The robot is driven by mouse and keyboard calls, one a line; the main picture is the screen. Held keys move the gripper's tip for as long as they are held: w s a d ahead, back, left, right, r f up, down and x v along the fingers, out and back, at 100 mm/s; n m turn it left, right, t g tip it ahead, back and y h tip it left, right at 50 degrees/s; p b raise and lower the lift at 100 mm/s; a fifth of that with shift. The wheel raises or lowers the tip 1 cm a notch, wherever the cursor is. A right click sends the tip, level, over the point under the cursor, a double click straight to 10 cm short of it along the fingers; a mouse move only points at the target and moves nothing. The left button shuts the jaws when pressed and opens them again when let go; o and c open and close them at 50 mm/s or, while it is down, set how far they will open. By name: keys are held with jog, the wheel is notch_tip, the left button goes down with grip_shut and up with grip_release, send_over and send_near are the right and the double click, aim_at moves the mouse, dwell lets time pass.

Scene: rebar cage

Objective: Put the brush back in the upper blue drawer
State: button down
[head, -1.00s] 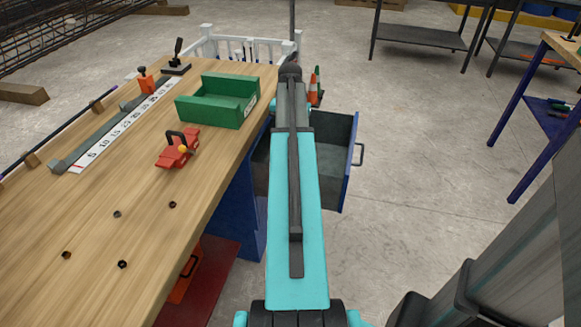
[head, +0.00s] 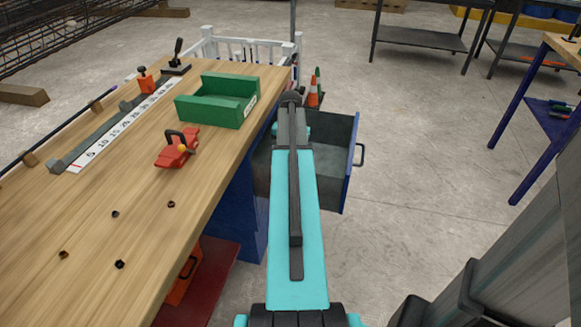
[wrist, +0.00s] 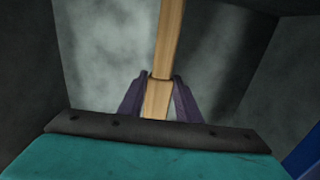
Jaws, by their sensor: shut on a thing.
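The upper blue drawer (head: 352,165) is pulled open from the bench side, with a grey inside and a dark handle on its front. In the wrist view, my gripper (wrist: 160,78) is shut on the wooden handle of the brush (wrist: 168,40). The drawer's grey walls and floor (wrist: 105,45) surround the handle there. The brush's head is out of sight, and I cannot tell whether the brush touches the drawer floor. In the head view, my arm hides the gripper, the brush and the left part of the drawer.
The wooden bench (head: 90,215) fills the left, bearing a green bin (head: 215,108) and a red clamp-like tool (head: 176,150). A traffic cone (head: 313,92) stands behind the drawer. Open concrete floor (head: 430,170) lies right of the drawer.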

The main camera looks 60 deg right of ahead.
jog(key=shift+f, duration=1.9)
jog(key=shift+f, duration=0.1)
jog(key=c, duration=1.3)
grip_release()
notch_tip(320, 180, up, 12)
jog(key=shift+r+p, duration=0.15)
jog(key=shift+p, duration=0.35)
